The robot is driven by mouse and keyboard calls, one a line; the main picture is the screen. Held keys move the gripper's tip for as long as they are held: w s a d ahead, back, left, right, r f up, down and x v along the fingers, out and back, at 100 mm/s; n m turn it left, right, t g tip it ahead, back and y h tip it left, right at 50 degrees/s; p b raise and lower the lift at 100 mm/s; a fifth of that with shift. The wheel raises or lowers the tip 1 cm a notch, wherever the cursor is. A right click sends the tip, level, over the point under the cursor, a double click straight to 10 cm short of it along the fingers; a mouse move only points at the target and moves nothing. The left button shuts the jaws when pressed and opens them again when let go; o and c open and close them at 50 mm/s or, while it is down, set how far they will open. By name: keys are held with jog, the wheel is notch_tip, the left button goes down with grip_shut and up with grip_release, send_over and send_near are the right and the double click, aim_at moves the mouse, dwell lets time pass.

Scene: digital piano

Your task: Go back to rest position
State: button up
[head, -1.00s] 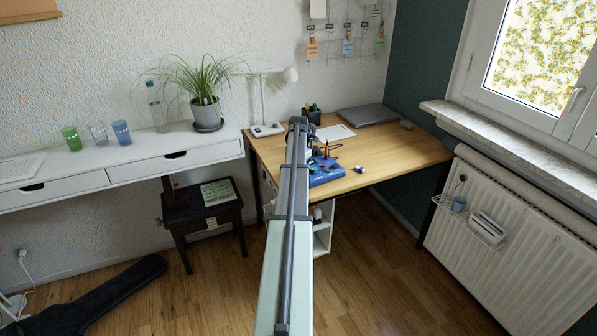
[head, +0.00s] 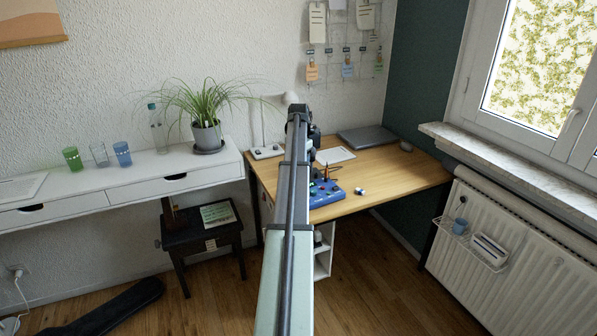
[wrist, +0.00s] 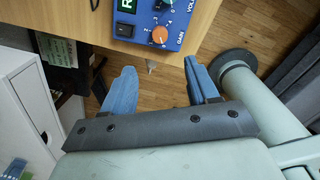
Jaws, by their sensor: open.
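My gripper (wrist: 163,84) shows in the wrist view with its two blue fingers wide apart and nothing between them. Below the gap I see wooden floor and part of the wooden desk's front edge. A blue control box (wrist: 150,25) with an orange gain knob and a lit display sits on the desk just beyond the fingers, apart from them. In the head view my arm stretches straight ahead toward the desk and hides the fingers. The blue box (head: 325,191) shows there just right of my arm.
The wooden desk (head: 400,178) holds a closed laptop (head: 367,137) at its back. A white console (head: 85,199) at the left carries a potted plant (head: 206,137) and several glasses. A black stool (head: 203,236) stands below. A radiator (head: 515,255) lines the right wall.

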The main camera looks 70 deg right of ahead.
dwell(0.7)
jog(key=w+a+f+m+g+y, duration=0.1)
jog(key=w+a+f+m, duration=0.1)
jog(key=w+a+f, duration=0.75)
jog(key=w+a+f+m, duration=0.1)
jog(key=w+a+f, duration=0.6)
jog(key=a+f, duration=0.45)
jog(key=w+a+f+m+g+y, duration=0.1)
jog(key=a+f+m, duration=0.1)
jog(key=a+f, duration=0.8)
jog(key=w+a+f+m+g, duration=0.15)
jog(key=a+f, duration=0.45)
jog(key=a, duration=0.8)
jog(key=s+a+f+m, duration=0.1)
jog(key=s+a+f, duration=0.15)
jog(key=a, duration=0.45)
jog(key=s+a+f+m, duration=0.1)
jog(key=s+a+f, duration=0.1)
jog(key=a+f, duration=0.35)
jog(key=s+a+f+m, duration=0.2)
jog(key=s+a, duration=0.1)
jog(key=a, duration=0.6)
jog(key=s+a+f+m+g+h, duration=0.1)
jog(key=s+a+f+m, duration=0.1)
jog(key=s+a, duration=0.5)
jog(key=s+a+f+m+g+h, duration=0.1)
jog(key=s+a+f+m+g, duration=0.1)
jog(key=s+a, duration=0.6)
jog(key=s, duration=0.5)
jog(key=shift+a, duration=0.15)
